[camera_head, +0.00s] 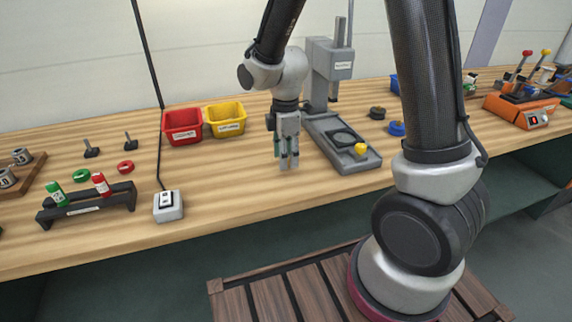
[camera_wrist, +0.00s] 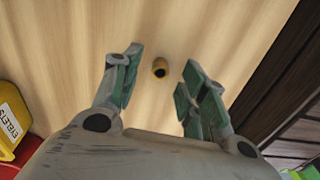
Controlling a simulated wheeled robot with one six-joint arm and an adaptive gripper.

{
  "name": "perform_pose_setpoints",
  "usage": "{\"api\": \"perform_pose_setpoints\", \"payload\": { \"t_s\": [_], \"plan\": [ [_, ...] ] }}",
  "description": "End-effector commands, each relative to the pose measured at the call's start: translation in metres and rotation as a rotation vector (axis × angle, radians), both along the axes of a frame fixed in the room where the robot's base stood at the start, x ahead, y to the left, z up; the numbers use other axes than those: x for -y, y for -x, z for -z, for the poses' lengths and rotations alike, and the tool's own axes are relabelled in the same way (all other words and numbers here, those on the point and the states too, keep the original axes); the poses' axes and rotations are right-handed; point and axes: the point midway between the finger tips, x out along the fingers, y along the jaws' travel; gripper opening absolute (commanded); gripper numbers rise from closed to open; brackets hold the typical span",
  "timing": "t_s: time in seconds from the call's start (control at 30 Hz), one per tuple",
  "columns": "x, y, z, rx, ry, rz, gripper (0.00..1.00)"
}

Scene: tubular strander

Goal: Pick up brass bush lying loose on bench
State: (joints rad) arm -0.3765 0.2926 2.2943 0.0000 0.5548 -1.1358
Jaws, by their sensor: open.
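The brass bush (camera_wrist: 160,68) is a small yellow-gold ring with a dark bore, lying loose on the wooden bench in the wrist view. It sits near the top centre, beyond and between the two green-padded fingers of my gripper (camera_wrist: 161,79). The fingers are spread and do not touch it. In the head view my gripper (camera_head: 287,163) points down over the bench (camera_head: 235,172), left of the grey press. I cannot make out the bush in the head view; my gripper may hide it.
A yellow bin (camera_head: 226,119) and a red bin (camera_head: 183,126) stand behind and left of my gripper. The grey press (camera_head: 330,75) with its base and a yellow knob (camera_head: 361,149) stands close on the right. A switch box (camera_head: 168,206) is near the front edge. Bare bench lies between.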

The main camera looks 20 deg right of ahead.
Motion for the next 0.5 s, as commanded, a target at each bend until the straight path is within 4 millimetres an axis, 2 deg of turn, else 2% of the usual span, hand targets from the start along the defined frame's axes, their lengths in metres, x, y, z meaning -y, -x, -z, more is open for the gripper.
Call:
{"api": "perform_pose_setpoints", "payload": {
  "t_s": [0.1, 0.33, 0.5],
  "plan": [
    [0.0002, 0.0002, 0.01, -0.001, 0.0, 0.001, 0.43],
    [0.0001, 0.0, 0.0109, 0.0, 0.0, 0.001, 0.43],
    [0.0001, 0.0, 0.0107, 0.0, 0.0, 0.001, 0.12]
  ]
}}
